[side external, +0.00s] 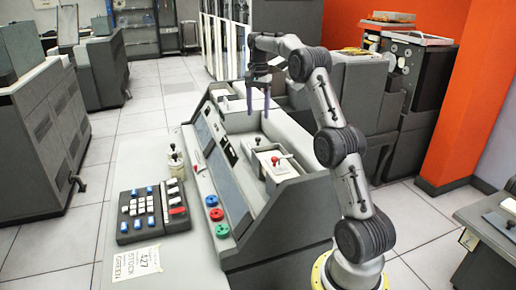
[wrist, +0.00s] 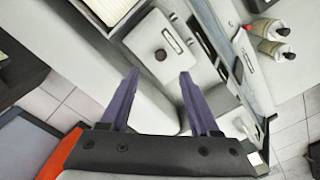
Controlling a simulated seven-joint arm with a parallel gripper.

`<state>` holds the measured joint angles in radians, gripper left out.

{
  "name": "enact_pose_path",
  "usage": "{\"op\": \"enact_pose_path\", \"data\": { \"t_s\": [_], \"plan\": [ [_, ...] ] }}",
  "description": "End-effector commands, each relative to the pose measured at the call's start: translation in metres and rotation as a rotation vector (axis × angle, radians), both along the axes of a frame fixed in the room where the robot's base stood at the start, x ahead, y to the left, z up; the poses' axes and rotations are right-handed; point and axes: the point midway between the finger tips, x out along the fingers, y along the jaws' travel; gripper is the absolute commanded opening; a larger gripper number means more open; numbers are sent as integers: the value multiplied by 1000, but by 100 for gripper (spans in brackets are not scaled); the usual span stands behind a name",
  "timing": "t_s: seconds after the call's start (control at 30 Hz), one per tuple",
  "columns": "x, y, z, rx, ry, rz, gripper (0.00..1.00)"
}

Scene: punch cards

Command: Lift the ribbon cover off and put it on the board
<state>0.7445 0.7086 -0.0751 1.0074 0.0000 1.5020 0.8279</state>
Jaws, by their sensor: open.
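My gripper (side external: 258,112) is open and empty, pointing down above the grey console (side external: 290,212). A pale plate with a red knob (side external: 275,160) sits in the console top, below and slightly right of the fingers; it may be the ribbon cover. In the wrist view, my gripper (wrist: 158,77) has its two purple fingers spread apart. A pale rounded cover with a dark knob (wrist: 148,45) lies just beyond the fingertips, apart from them. I cannot tell for certain which part is the ribbon cover or which surface is the board.
Red and green rings (side external: 215,214) sit along the console edge. Two small pale containers (wrist: 270,38) show in the wrist view.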

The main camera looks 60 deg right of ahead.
Motion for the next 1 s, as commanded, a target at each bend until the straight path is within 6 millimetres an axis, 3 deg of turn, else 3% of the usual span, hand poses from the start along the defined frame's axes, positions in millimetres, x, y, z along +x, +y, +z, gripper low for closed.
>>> {"op": "enact_pose_path", "data": {
  "t_s": [0.2,0.47,0.7,1.0],
  "plan": [
    [0,0,-38,1,1,1,63],
    [0,0,-56,1,1,1,63],
    [1,-3,-89,1,1,1,63],
    [2,-4,-102,-1,-1,2,63]
  ]
}}
